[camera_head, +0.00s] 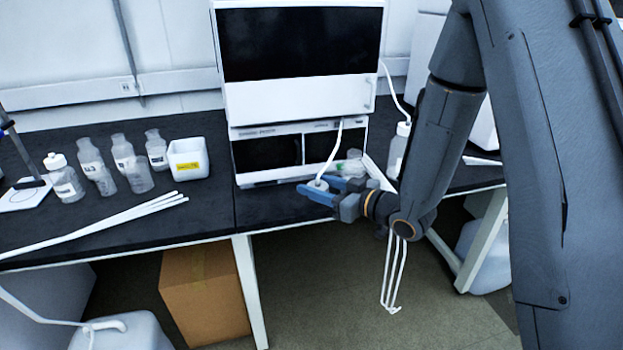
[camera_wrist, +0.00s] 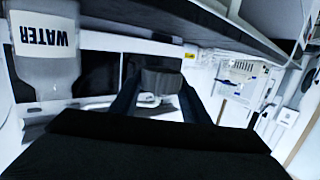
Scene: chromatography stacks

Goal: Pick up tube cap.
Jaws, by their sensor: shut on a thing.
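The tube cap (camera_head: 318,186) is a small pale round piece with a white tube (camera_head: 331,155) rising from it toward the chromatography stack (camera_head: 300,70). My gripper (camera_head: 320,191) has blue fingers on either side of the cap and is shut on it, in front of the stack's lower unit and near the bench's front edge. In the wrist view the cap (camera_wrist: 161,80) shows as a dark grey round piece between the fingertips of my gripper (camera_wrist: 158,88). The cap's underside is hidden.
Small clear containers (camera_head: 349,166) stand just behind my gripper. A white bottle (camera_head: 398,150) stands to its right; a WATER bottle (camera_wrist: 45,50) shows in the wrist view. Several bottles (camera_head: 120,165) and a white box (camera_head: 188,160) stand left. White rods (camera_head: 110,220) lie on the bench.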

